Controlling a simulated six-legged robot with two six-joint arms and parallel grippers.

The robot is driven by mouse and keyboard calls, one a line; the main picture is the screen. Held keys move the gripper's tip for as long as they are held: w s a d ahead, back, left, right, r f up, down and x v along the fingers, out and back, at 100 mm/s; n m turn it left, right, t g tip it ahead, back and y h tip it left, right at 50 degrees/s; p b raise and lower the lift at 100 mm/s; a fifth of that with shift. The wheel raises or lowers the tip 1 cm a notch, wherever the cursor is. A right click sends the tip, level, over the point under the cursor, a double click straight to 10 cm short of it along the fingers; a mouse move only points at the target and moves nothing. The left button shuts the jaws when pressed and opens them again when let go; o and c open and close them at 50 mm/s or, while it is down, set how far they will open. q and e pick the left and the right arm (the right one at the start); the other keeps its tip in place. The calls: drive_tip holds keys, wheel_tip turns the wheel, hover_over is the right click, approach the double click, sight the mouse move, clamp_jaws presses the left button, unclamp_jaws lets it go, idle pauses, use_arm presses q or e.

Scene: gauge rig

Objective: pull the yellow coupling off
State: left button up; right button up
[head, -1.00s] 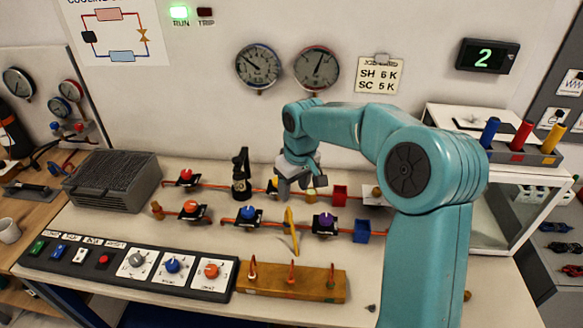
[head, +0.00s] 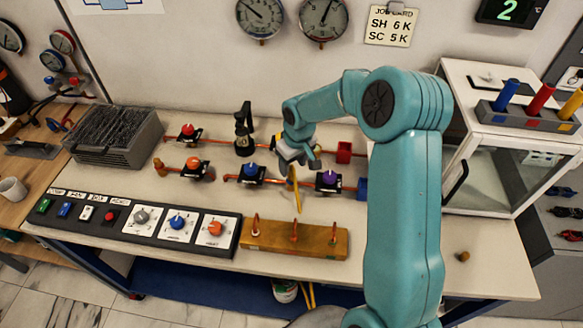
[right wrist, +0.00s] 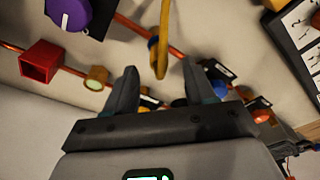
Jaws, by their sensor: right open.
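A long thin yellow piece (head: 294,190) stands at the front copper pipe between the blue and purple knobs. In the right wrist view this yellow piece (right wrist: 158,45) lies beyond and between my fingertips. A short yellow cylinder with a pale end (right wrist: 95,80) sits on the back pipe, left of my fingers there. I cannot tell for certain which is the coupling. My right gripper (head: 300,155) is open above the back pipe, just behind the long yellow piece. Its jaws (right wrist: 158,80) show nothing held; contact is unclear. My left gripper is not in view.
Nearby are a red block (head: 344,151), a purple knob (head: 329,178), a blue knob (head: 249,171) and a black upright fitting (head: 244,132). A wooden block with copper hooks (head: 270,242) lies in front. A white cabinet (head: 480,175) stands right.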

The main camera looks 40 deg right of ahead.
sight(292, 167)
drive_tip(key=f, duration=0.5)
drive_tip(key=shift+w+d+p, duration=0.15)
drive_tip(key=shift+w+p, duration=0.2)
drive_tip(key=shift+w, duration=0.05)
drive_tip(key=shift+r, duration=0.1)
clamp_jaws()
